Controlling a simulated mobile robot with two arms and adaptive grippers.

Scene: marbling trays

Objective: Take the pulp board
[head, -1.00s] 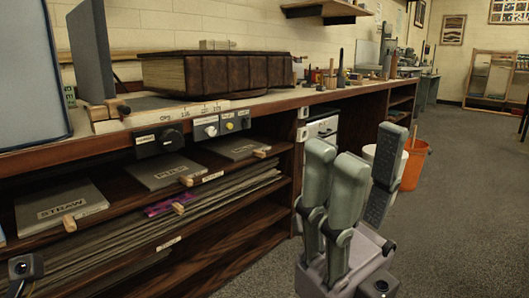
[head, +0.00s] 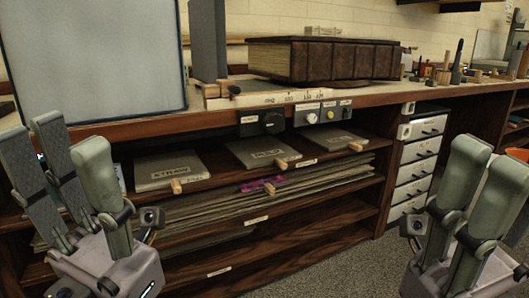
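Three grey boards with wooden tabs lie in a row on the upper shelf under the bench. The left one, the straw board (head: 165,180), has a label that seems to read STRAW. The middle one looks like the pulp board (head: 255,148); its label is small and seems to read PULP. It lies flat, its tab toward the shelf front. My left gripper (head: 63,137) is open and empty, in front of the bench to the left of the boards. My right gripper (head: 488,155) is at the right, empty and apart from the boards; its opposing finger is out of frame.
Below the boards, a shelf holds a stack of large sheets (head: 200,222) with a purple piece (head: 258,184). White drawers (head: 420,150) stand to the right. The shelf front between my grippers is clear.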

